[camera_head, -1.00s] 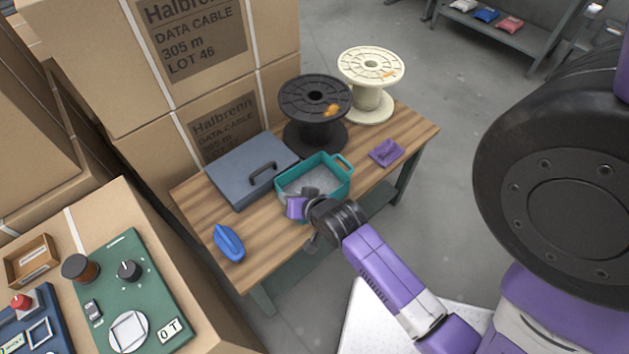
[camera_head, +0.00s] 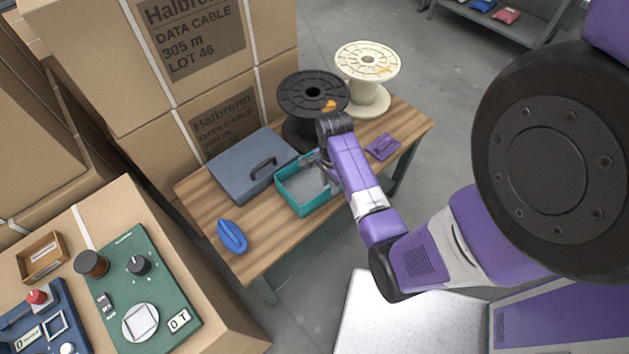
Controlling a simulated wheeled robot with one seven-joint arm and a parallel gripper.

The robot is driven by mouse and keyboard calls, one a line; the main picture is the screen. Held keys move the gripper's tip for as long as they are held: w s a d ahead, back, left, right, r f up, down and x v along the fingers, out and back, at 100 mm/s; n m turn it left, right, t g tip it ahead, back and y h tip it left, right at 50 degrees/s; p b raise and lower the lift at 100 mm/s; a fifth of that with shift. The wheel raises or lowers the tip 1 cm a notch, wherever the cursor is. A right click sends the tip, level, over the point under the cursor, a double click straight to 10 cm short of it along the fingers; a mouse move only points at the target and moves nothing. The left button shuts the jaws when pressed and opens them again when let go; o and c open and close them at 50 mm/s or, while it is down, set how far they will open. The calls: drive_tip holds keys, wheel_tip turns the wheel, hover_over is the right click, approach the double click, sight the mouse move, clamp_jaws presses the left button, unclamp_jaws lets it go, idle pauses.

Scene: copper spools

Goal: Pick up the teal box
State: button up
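The teal box (camera_head: 296,203) is an open-topped bin with a grey inside, standing on the wooden workbench (camera_head: 262,246). My arm passes over its right side and hides that part, including the handle end. My gripper (camera_head: 314,160) is at the far edge of the box, close to its rim, mostly hidden behind my own wrist. I cannot tell whether it touches the rim or whether its fingers are open or shut.
A grey case (camera_head: 240,167) lies left of the box. A black spool (camera_head: 298,97) and a cream spool (camera_head: 367,66) stand behind. A purple item (camera_head: 383,147) lies at the right, a blue one (camera_head: 231,236) at the front left. Stacked cartons (camera_head: 120,60) border the bench's left.

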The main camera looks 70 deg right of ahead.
sight(328, 200)
wheel_tip(328, 200, down, 5)
drive_tip(key=shift+f, duration=0.1)
idle(0.3)
clamp_jaws()
drive_tip(key=shift+w, duration=0.1)
idle(1.2)
